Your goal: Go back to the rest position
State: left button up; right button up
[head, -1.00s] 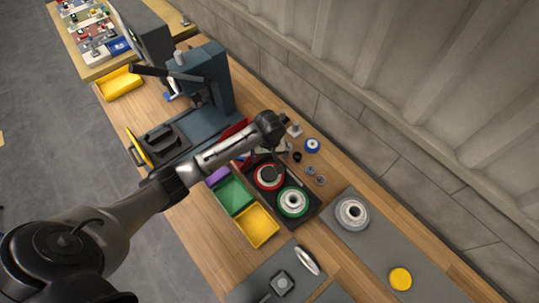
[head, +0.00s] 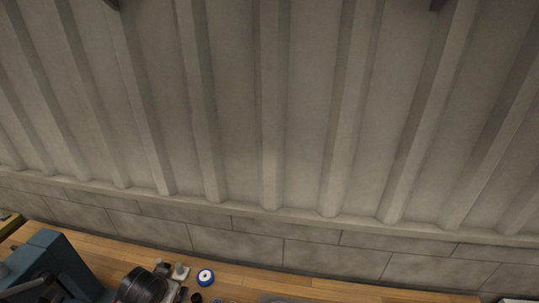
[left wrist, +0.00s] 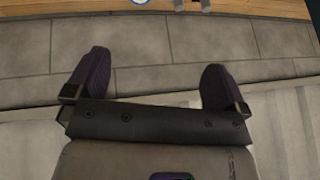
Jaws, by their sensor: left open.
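My left gripper (left wrist: 153,78) is open in the left wrist view, with its two dark fingers wide apart. Nothing is between them; they stand in front of the grey block wall (left wrist: 150,45). My right gripper is in neither view.
The wooden bench (head: 240,281) runs along the bottom of the head view against the wall. A blue-grey press (head: 48,262) stands at left. A blue-rimmed wheel (head: 205,277) and small metal parts (head: 181,271) lie near my arm. The wall above is clear.

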pick_arm(q)
jog(key=s+d+r+m+t, duration=0.1)
jog(key=s+d+r+t, duration=0.15)
jog(key=s, duration=0.25)
jog(key=s+d+r+m+t, duration=0.1)
jog(key=s+d, duration=0.2)
jog(key=s, duration=0.2)
jog(key=s+d+f+n+g+h, duration=0.15)
jog(key=s+f, duration=0.25)
jog(key=s, duration=0.4)
jog(key=s+f+g, duration=0.2)
jog(key=s+f, duration=0.3)
jog(key=s, duration=0.3)
jog(key=s+d+f+n+g, duration=0.15)
jog(key=s+f, duration=0.25)
jog(key=s, duration=0.4)
notch_tip(320, 180, up, 16)
jog(key=p, duration=1.6)
jog(key=shift+w+a+r+m+g, duration=0.2)
jog(key=shift+w+a+m+g, duration=0.15)
jog(key=shift+w+a+m, duration=0.1)
jog(key=shift+a, duration=0.1)
